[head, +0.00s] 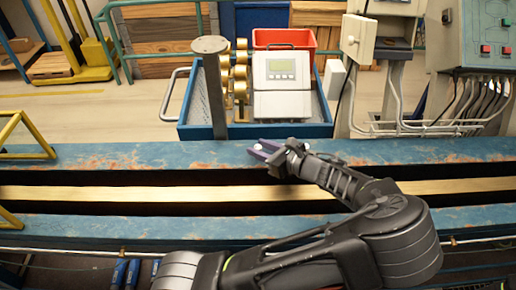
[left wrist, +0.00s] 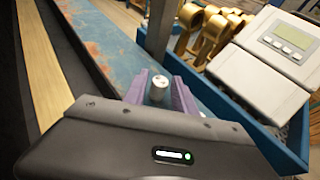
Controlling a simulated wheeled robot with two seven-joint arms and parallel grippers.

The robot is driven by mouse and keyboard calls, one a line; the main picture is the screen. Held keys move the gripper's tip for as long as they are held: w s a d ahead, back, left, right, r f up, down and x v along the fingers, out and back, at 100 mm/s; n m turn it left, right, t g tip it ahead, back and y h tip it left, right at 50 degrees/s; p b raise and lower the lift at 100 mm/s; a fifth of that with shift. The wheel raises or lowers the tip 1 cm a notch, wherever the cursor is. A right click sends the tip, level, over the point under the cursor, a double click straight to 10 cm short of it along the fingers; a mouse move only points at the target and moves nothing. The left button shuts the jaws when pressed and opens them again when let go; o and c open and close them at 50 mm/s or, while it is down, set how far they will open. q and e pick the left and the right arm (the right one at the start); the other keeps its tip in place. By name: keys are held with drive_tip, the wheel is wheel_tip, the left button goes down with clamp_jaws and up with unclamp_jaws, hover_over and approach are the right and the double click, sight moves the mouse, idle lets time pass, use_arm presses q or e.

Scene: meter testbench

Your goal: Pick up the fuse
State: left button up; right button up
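The fuse is a small grey-white cylinder with a metal cap; it shows between the fingers in the left wrist view (left wrist: 158,90). My left gripper (head: 265,150) is over the far blue rail, in front of the meter tray. Its purple fingers lie along both sides of the fuse and seem to touch it, also in the left wrist view (left wrist: 160,98). In the head view the fuse is only a pale speck at the fingers. The lower part of the fuse is hidden, so I cannot tell whether it touches the rail. My right gripper is not in view.
The worn blue rail (head: 120,156) is clear on both sides. Control boxes and cables stand at right.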

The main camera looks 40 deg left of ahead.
use_arm(q)
drive_tip(key=shift+a+f, duration=0.2)
drive_tip(key=shift+a, duration=0.35)
drive_tip(key=shift+c, duration=0.3)
clamp_jaws()
